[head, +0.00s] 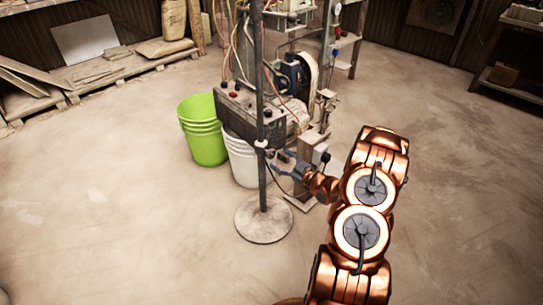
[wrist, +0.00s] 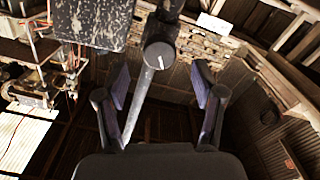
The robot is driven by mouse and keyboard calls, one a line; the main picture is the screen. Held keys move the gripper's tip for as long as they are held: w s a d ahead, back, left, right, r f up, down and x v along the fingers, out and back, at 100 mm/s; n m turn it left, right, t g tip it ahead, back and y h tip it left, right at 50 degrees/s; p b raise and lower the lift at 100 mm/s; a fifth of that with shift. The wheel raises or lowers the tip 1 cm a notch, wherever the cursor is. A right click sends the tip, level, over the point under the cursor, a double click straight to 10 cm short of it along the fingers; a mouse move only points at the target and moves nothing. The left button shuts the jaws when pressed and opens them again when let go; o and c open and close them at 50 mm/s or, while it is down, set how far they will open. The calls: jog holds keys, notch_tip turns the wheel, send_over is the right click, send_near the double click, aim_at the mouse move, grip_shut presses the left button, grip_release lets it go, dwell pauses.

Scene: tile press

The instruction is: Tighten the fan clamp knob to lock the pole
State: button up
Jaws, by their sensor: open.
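The fan pole (head: 260,85) stands upright on a round base plate (head: 263,222) in the head view. A pale clamp (head: 261,144) sits around it partway up. In the wrist view the knob (wrist: 160,56) is a dark round end with a white line on its face, in front of the grey pole (wrist: 143,100). My gripper (head: 281,160) is just right of the pole near clamp height. In the wrist view my gripper (wrist: 162,80) is open, with one finger on each side and the knob between and slightly above the fingertips. No contact shows.
A spattered machine box (head: 240,112) stands close behind the pole. A green bucket stack (head: 204,130) and a white bucket (head: 241,160) stand beside it. Loose hoses and wires hang near the machine. The floor in front and to the left is clear.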

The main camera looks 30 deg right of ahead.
aim_at(273, 155)
jog(key=shift+b+x, duration=0.45)
jog(key=shift+x, duration=2.15)
jog(key=c, duration=1.2)
